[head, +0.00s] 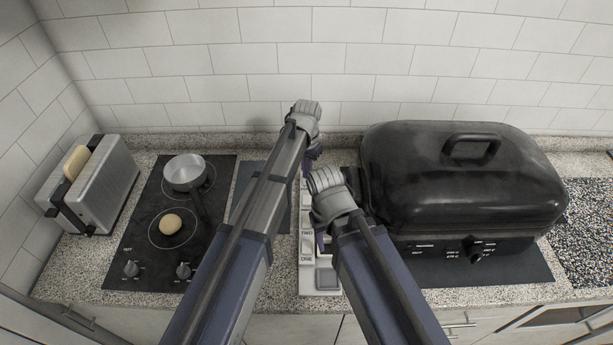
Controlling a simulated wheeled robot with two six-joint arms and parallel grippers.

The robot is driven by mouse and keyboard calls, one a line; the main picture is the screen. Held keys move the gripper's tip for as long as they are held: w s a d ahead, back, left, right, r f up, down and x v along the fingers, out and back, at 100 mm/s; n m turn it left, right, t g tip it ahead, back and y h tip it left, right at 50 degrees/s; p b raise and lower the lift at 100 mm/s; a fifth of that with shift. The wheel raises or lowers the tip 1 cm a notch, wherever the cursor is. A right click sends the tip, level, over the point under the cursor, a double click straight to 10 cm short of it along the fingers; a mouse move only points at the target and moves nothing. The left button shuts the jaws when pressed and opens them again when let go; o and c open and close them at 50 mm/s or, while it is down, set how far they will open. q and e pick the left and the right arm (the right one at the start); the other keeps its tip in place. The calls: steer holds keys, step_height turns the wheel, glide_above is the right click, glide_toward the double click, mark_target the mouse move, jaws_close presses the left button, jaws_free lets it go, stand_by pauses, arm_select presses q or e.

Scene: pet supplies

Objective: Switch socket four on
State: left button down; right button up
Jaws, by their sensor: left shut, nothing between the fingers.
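A white socket strip (307,270) runs from front to back on the counter between the hob and the roaster. The labels ONE and TWO show at its near end, with a grey switch beside ONE. My arms cover much of its far part, and I cannot make out socket four or the state of its switch. My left gripper (315,153) is shut and empty over the far end of the strip. My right gripper (320,241) is over the near part, by TWO, mostly hidden by its own arm, so its jaws cannot be read.
A large black roaster (450,185) stands close to the right of the strip. On the left is a black hob (145,240) with a pot (186,174) and a round bun (170,224). A toaster (95,185) with bread stands further left. A tiled wall (300,60) closes off the back.

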arm_select(q)
step_height(320, 180, up, 5)
steer(key=p, duration=0.4)
steer(key=shift+f, duration=0.15)
arm_select(e)
step_height(320, 180, up, 5)
steer(key=shift+f, duration=0.15)
step_height(320, 180, down, 4)
steer(key=b, duration=0.3)
steer(key=shift+s+r+b, duration=0.1)
steer(key=shift+r+b, duration=0.1)
steer(key=shift+b, duration=0.1)
arm_select(q)
steer(key=s+a+f+n, duration=0.1)
steer(key=s+a, duration=0.2)
steer(key=s, duration=0.9)
steer(key=s+a+f+n+y, duration=0.1)
steer(key=s+a+f, duration=0.1)
steer(key=s, duration=1)
steer(key=shift+a+f, duration=0.25)
steer(key=shift+a, duration=0.3)
steer(key=shift+s, duration=0.1)
